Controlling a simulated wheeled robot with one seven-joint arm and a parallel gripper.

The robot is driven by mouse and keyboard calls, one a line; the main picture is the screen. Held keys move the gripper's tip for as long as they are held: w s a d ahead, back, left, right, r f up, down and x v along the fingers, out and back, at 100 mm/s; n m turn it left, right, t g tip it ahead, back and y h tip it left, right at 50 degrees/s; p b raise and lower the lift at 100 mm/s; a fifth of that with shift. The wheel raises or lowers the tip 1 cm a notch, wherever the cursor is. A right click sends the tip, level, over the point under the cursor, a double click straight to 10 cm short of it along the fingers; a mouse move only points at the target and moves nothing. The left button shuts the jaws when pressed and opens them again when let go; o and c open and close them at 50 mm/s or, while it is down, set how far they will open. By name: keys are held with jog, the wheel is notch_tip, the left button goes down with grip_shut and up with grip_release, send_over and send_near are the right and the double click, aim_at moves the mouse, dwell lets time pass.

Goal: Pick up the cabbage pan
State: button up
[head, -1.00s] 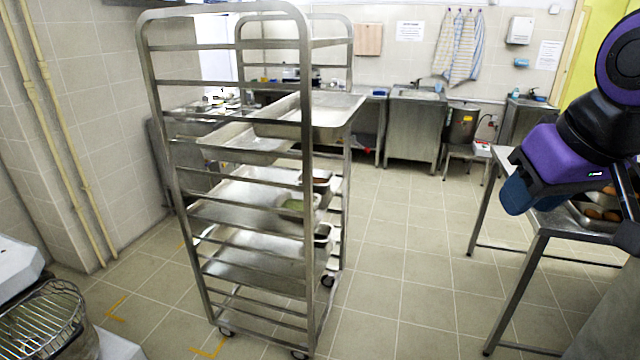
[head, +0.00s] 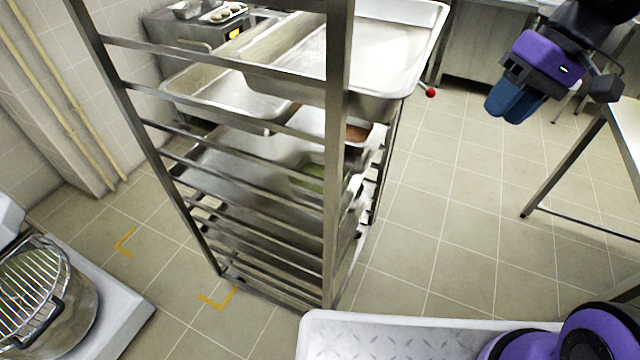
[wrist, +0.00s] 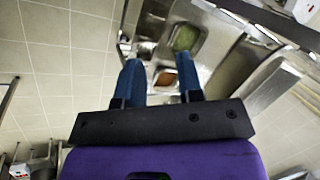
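The pan with green contents, which looks like the cabbage pan (head: 310,178), sits on a middle shelf of the metal rack (head: 337,150), partly hidden behind the rack's front upright. In the wrist view the green pan (wrist: 186,38) shows beyond the fingers, near the top. My gripper (head: 514,104) has blue fingers and hangs to the right of the rack, clear of it. In the wrist view its fingers (wrist: 161,70) are spread apart with nothing held between them.
A pan with orange-brown contents (head: 357,133) sits near the green pan. Large empty trays (head: 385,50) fill the upper rack and stick out to the right. A table (head: 625,125) stands at right. Open tiled floor (head: 450,220) lies between rack and table. A wire-basket pot (head: 45,300) is at lower left.

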jog(key=w+a+f+n+g+y, duration=0.1)
jog(key=w+a+f+g+y, duration=0.15)
jog(key=w+f, duration=0.4)
jog(key=w+a+f+g+y, duration=0.1)
jog(key=w+a+f+y, duration=0.25)
jog(key=f, duration=0.55)
jog(key=w+a+f+m+t+y, duration=0.2)
jog(key=f+y, duration=0.2)
jog(key=f, duration=0.6)
jog(key=w+a+f+m+t+y, duration=0.1)
jog(key=w+a+f+y, duration=0.2)
jog(key=f, duration=0.7)
jog(key=shift+t+y, duration=0.3)
jog(key=shift+t, duration=0.05)
jog(key=shift+s+a+f, duration=0.1)
jog(key=shift+s+a, duration=0.2)
jog(key=shift+a, duration=1.3)
jog(key=shift+s+a+f, duration=0.1)
jog(key=shift+s+a, duration=0.2)
jog(key=shift+a, duration=1.3)
jog(key=shift+s+a+f, duration=0.1)
jog(key=shift+s+a, duration=0.2)
jog(key=shift+a, duration=1.3)
grip_shut()
